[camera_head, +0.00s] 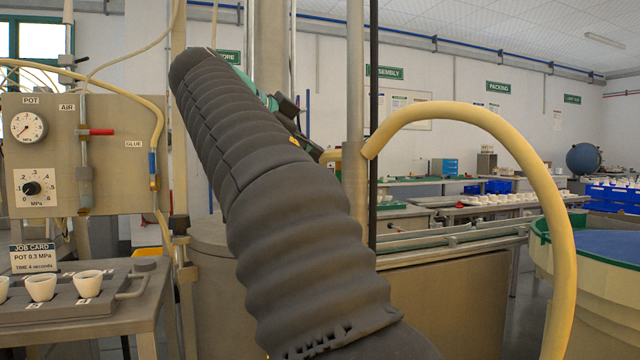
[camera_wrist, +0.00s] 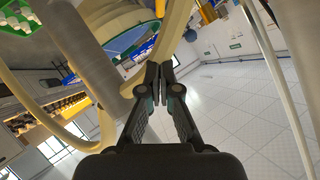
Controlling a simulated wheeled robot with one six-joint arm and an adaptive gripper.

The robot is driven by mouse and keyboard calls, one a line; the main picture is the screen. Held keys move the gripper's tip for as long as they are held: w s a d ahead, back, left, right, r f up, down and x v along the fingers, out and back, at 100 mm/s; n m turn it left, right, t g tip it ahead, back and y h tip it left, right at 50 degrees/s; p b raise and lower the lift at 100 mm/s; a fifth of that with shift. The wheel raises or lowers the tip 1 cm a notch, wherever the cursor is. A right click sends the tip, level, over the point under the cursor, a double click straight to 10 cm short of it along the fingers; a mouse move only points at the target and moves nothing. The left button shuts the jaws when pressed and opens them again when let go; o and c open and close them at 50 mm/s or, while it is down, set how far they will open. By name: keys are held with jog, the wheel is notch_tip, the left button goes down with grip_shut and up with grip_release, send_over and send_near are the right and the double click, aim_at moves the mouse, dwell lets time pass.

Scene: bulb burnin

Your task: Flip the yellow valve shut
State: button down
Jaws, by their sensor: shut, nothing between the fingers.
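My gripper (camera_wrist: 160,80) is shut and empty in the wrist view, its two black fingers meeting at the tips. In the head view my arm hides most of the gripper. A yellow piece (camera_head: 330,156) shows beside the upright grey pipe, at the end of my arm; I cannot tell whether it is the yellow valve or part of the hose. A thick pale yellow hose (camera_head: 480,115) arches right from that pipe. In the wrist view the hose (camera_wrist: 172,45) passes just beyond the fingertips; I cannot tell whether they touch.
White cups (camera_head: 88,284) sit in a tray. The grey pipe (camera_head: 355,90) stands close right of my arm. A large tub (camera_head: 600,290) is at right.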

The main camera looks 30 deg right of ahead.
jog(key=shift+m, duration=0.3)
jog(key=x, duration=0.8)
jog(key=f+x, duration=0.1)
jog(key=x, duration=0.3)
jog(key=shift+w+a, duration=0.35)
jog(key=shift+w, duration=0.05)
jog(key=shift+w+d+f, duration=0.2)
jog(key=shift+w+f, duration=0.1)
jog(key=shift+f, duration=0.15)
jog(key=shift+b, duration=0.35)
jog(key=shift+s+d+f+b, duration=0.1)
jog(key=shift+d+f+b, duration=0.45)
jog(key=shift+b, duration=0.55)
jog(key=shift+a+r, duration=0.1)
jog(key=shift+r, duration=0.1)
